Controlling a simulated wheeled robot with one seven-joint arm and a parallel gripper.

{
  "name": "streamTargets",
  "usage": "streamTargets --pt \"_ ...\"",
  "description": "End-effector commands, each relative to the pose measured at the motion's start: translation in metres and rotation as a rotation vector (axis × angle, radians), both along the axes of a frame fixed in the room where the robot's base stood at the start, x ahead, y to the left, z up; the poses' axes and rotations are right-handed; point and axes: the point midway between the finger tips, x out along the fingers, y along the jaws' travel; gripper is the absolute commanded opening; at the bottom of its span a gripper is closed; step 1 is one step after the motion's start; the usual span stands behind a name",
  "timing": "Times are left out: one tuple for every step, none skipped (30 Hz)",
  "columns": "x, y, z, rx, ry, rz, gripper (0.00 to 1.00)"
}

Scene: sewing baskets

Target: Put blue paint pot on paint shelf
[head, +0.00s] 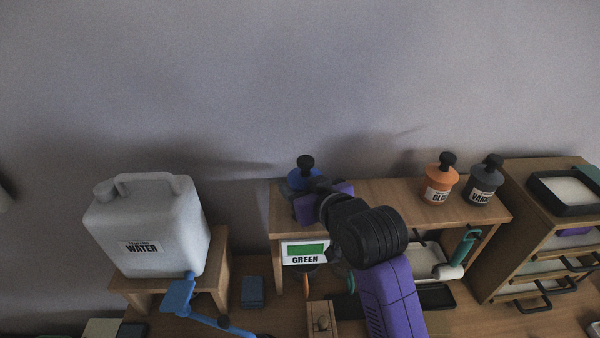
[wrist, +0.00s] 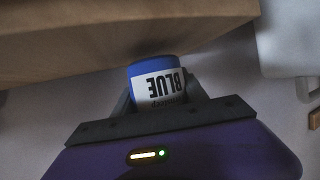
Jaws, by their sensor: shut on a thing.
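The blue paint pot (head: 304,177) with a black knob on its lid is at the left end of the wooden paint shelf (head: 375,192) in the head view. My gripper (head: 312,194) is shut on it from the front. In the wrist view the blue pot (wrist: 157,80) sits between the fingers of my gripper (wrist: 157,97), its BLUE label upside down in the picture. The wooden shelf (wrist: 100,30) is close to the pot in that view. I cannot tell whether the pot's base, hidden by my gripper, touches the shelf top.
An orange glue pot (head: 438,182) and a grey varnish pot (head: 483,184) stand on the shelf's right end. A white water jug (head: 150,225) stands on a stand at left. A GREEN sign (head: 305,252) hangs at the shelf's front. The shelf's middle is clear.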

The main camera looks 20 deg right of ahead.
Motion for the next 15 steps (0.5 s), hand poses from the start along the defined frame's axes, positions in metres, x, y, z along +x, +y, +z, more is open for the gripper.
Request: streamTargets --pt "-0.0005 0.0001 -0.005 0.0 0.002 0.0 0.02" --pt "-0.0005 0.0001 -0.0068 0.0 0.001 0.0 0.02" --pt "-0.0003 0.0 -0.0082 0.0 -0.001 0.0 0.02" --pt "-0.0002 0.0 -0.0088 0.0 -0.002 0.0 0.02" --pt "-0.0001 0.0 -0.0092 0.0 -0.002 0.0 0.02" --pt "-0.0001 0.0 -0.0094 0.0 -0.002 0.0 0.02" --pt "-0.0001 0.0 -0.0094 0.0 -0.002 0.0 0.02" --pt "-0.0001 0.0 -0.0093 0.0 -0.002 0.0 0.02" --pt "-0.0001 -0.0001 -0.0092 0.0 -0.002 0.0 0.02" --pt "-0.0001 -0.0001 -0.0092 0.0 -0.002 0.0 0.02" --pt "-0.0001 -0.0001 -0.0092 -0.001 -0.002 0.0 0.02" --pt "-0.0001 -0.0001 -0.0095 0.0 -0.002 0.0 0.02" --pt "-0.0001 -0.0001 -0.0099 0.0 -0.002 0.0 0.02" --pt "-0.0001 -0.0001 -0.0105 0.0 -0.002 0.0 0.02" --pt "-0.0002 -0.0001 -0.0117 0.0 -0.001 0.0 0.02"
